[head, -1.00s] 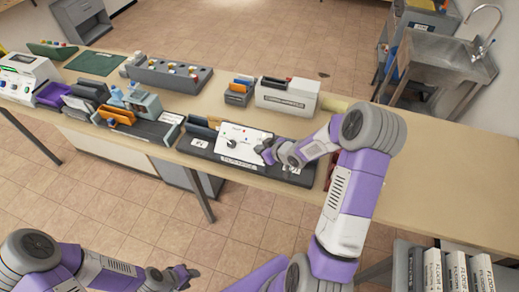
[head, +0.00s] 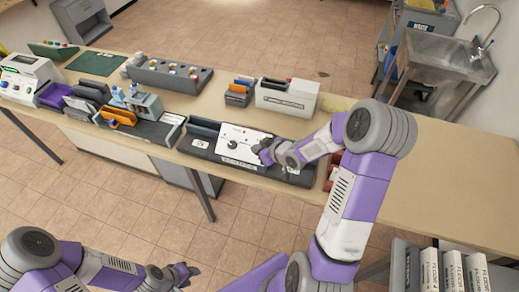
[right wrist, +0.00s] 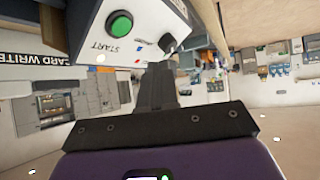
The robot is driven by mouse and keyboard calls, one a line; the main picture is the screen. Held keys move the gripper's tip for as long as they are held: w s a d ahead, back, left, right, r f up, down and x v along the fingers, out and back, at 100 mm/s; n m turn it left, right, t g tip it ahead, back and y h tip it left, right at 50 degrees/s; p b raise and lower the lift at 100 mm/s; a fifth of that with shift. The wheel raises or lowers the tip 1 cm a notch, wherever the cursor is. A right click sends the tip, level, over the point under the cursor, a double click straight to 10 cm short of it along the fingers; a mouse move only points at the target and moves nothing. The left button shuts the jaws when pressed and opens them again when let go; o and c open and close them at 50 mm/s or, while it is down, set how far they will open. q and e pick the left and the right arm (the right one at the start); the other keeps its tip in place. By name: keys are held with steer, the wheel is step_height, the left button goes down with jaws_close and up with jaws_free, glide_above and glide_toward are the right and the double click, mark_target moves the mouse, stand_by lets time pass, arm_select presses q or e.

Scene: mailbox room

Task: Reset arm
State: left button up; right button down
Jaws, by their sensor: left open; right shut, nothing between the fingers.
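My right arm reaches over the long table, and its gripper (head: 262,153) is shut and empty at the right side of the white front panel of the card writer (head: 236,140). In the right wrist view the shut fingers (right wrist: 157,82) are close to the panel's edge, beside a dark knob (right wrist: 168,42); I cannot tell whether they touch it. A green START button (right wrist: 119,24) shows on that panel. My left gripper (head: 190,273) is open and empty, low in front of the table, over the floor.
A white box with cards (head: 287,97) stands behind the card writer. A grey block with several knobs (head: 168,76) and a card rack (head: 120,117) are to the left. The table's right part is bare. Binders (head: 452,271) stand at the lower right; a sink (head: 448,55) is behind.

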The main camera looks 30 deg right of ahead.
steer(key=shift+a+f, duration=0.1)
stand_by(0.7)
steer(key=s+a+f+m+g+y+b, duration=0.1)
steer(key=s+a+f+m+g+b, duration=0.2)
steer(key=a+f, duration=0.45)
steer(key=s+a+f+m+g+y+b, duration=0.1)
steer(key=s+a+f+b, duration=0.3)
steer(key=f, duration=0.6)
steer(key=s+a+f+m+g+b, duration=0.1)
steer(key=s+a+f+g, duration=0.4)
steer(key=s, duration=0.9)
steer(key=a+f, duration=0.3)
steer(key=f, duration=0.2)
steer(key=shift+a+f+m+g+b, duration=0.15)
steer(key=shift+f+m+g+b, duration=0.15)
steer(key=shift+f+m+b, duration=0.1)
